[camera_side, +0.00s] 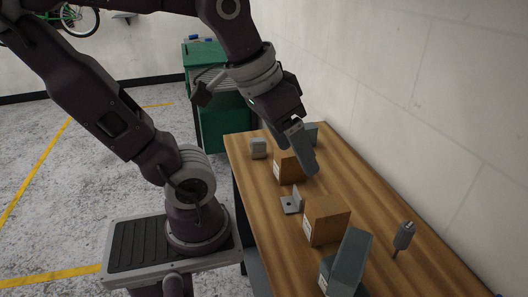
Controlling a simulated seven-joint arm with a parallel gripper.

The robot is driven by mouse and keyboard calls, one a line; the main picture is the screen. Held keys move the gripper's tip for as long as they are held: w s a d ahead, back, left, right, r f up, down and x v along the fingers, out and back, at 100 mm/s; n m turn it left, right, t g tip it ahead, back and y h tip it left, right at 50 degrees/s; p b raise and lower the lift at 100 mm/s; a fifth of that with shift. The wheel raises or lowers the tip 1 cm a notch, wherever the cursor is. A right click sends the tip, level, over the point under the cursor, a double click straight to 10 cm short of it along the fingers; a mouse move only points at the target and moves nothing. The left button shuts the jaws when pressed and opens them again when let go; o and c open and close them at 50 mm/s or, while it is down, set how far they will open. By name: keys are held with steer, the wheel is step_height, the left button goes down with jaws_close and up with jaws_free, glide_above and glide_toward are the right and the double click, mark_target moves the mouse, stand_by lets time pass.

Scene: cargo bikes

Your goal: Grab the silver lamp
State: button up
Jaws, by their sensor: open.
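My gripper (298,158) is over the far half of the wooden bench, pointing down, with its jaws open and nothing visible between them. It overlaps a small cardboard box (284,170) in the picture; I cannot tell the gap between them.
The wooden bench (375,198) runs along a pale wall. A silver angle bracket (291,204), a larger cardboard box (324,220) and a blue-grey box (349,262) stand nearer the camera. A grey block (312,131) is partly hidden behind my gripper. A green bin (222,128) stands beyond the bench.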

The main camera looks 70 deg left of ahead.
steer(key=w+a+n+g, duration=0.1)
steer(key=w+a+n, duration=0.2)
steer(key=w+a, duration=0.2)
steer(key=n+g, duration=0.4)
steer(key=n, duration=0.8)
glide_above(258, 140)
step_height(258, 140, down, 15)
steer(key=shift+s+r, duration=0.1)
step_height(258, 140, down, 7)
steer(key=shift+f, duration=0.1)
steer(key=c, duration=1.5)
